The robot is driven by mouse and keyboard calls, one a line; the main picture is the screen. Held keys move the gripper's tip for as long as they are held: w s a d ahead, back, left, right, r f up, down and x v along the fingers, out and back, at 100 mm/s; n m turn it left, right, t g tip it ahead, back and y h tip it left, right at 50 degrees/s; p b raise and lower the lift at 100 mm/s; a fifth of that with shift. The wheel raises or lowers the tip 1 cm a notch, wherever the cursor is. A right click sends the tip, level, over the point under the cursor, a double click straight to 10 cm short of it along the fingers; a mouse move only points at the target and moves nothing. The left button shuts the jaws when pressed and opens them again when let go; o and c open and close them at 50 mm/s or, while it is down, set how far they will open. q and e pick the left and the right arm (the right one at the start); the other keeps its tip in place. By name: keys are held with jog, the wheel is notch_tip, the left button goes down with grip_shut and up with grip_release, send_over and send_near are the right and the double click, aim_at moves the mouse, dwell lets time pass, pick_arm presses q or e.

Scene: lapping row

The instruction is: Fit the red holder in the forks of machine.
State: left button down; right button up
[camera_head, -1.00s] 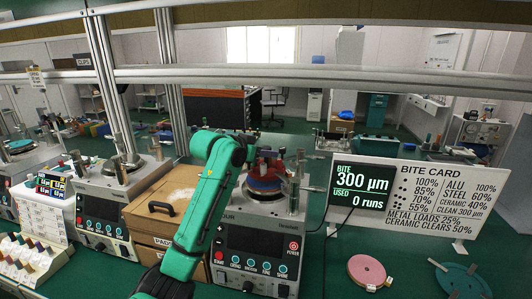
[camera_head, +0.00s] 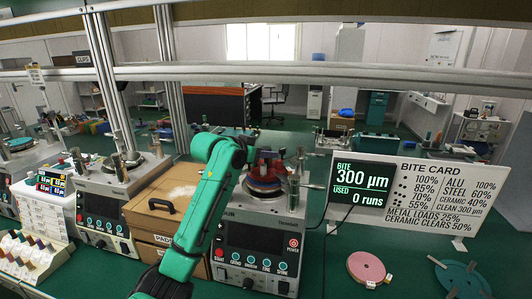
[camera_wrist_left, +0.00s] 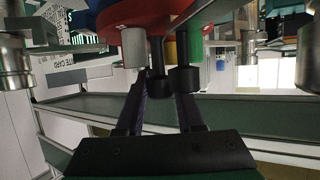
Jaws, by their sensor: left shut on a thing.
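The machine (camera_head: 257,243) stands in the middle of the head view, with a dark screen, a row of buttons and metal posts on top. I cannot tell whether the holder is seated in the forks. My right gripper is out of view.
A pink disc (camera_head: 366,268) and a teal disc (camera_head: 461,279) lie at the front right. A metal rail (camera_head: 300,78) crosses above.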

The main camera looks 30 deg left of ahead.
pick_arm(q)
jog(key=shift+f+b, duration=0.3)
jog(key=shift+f, duration=0.2)
jog(key=shift+c, duration=2.3)
grip_release()
jog(key=shift+s, duration=0.15)
jog(key=shift+s+a, duration=0.1)
jog(key=shift+s, duration=0.2)
jog(key=b+v, duration=0.3)
jog(key=v, duration=1.1)
jog(key=shift+b, duration=0.3)
jog(key=shift+w+r, duration=0.1)
jog(key=shift+w, duration=0.05)
